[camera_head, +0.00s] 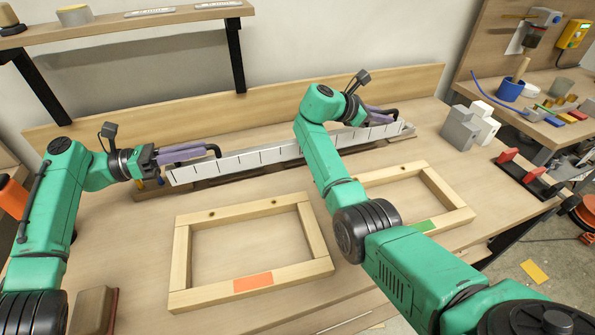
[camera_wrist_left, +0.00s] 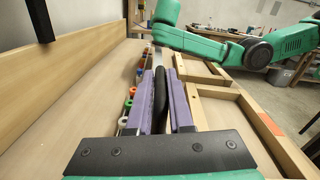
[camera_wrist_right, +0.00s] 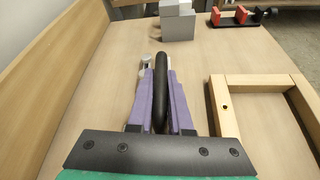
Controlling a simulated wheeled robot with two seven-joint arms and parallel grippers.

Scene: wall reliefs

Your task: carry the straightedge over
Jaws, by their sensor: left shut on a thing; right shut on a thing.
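The straightedge (camera_head: 262,158) is a long silver bar with dark marks and a black handle near each end. It spans the back of the bench in the head view. My left gripper (camera_head: 190,153) is shut on its left handle, which shows between the purple fingers in the left wrist view (camera_wrist_left: 160,92). My right gripper (camera_head: 378,115) is shut on the right handle, also seen in the right wrist view (camera_wrist_right: 161,90). My right arm hides part of the bar. Whether the bar touches the brown wooden strip (camera_head: 240,179) beneath it, I cannot tell.
In front lie two wooden frames, one with an orange patch (camera_head: 253,283), one with a green patch (camera_head: 424,226). Grey blocks (camera_head: 462,128) and a red-and-black stand (camera_head: 528,175) are at the right. A backboard (camera_head: 270,88) runs behind. Small coloured pieces (camera_wrist_left: 127,104) lie beside the left gripper.

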